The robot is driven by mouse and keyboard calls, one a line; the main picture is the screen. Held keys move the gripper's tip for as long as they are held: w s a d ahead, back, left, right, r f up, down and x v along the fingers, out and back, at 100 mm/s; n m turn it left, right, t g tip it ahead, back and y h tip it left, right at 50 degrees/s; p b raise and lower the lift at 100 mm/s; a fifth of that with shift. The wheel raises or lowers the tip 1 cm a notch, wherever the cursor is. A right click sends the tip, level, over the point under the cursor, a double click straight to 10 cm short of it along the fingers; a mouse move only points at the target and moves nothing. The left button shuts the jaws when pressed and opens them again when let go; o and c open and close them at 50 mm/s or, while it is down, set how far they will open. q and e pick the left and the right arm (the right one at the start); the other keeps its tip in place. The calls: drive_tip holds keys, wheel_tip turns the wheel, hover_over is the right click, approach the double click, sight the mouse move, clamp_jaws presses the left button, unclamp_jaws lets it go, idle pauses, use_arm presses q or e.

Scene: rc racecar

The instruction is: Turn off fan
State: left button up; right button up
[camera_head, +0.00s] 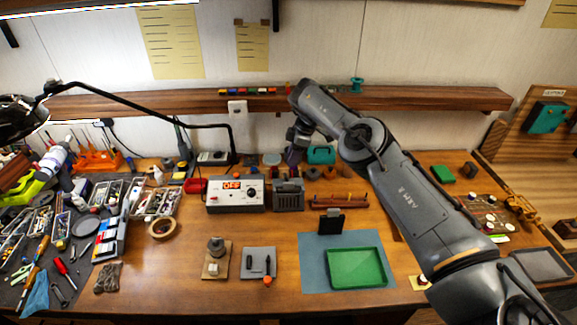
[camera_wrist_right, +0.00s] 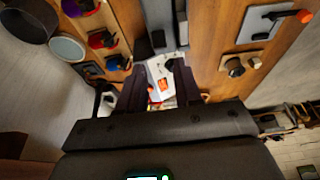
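I cannot make out a fan for certain. A white control box (camera_head: 236,198) with a red OFF display (camera_head: 232,184) and a dark knob stands at the back left-centre of the workbench. A grey box (camera_head: 289,199) stands beside it on the right. My right gripper (camera_head: 293,157) hangs above the back of the bench, up and to the right of the white box, touching nothing that I can see. In the right wrist view its two dark fingers (camera_wrist_right: 161,90) are apart and empty, with the white box (camera_wrist_right: 158,70) beyond the gap. My left gripper is not in view.
A grey plate with a lever (camera_head: 251,258) and a wooden plate with a knob (camera_head: 216,268) lie in front. A green tray (camera_head: 356,268) sits on a blue mat (camera_head: 313,262). Tools crowd the left side. A wooden shelf (camera_head: 430,98) runs along the wall.

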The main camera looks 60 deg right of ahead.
drive_tip(key=v, duration=0.3)
drive_tip(key=shift+r, duration=0.1)
idle(0.3)
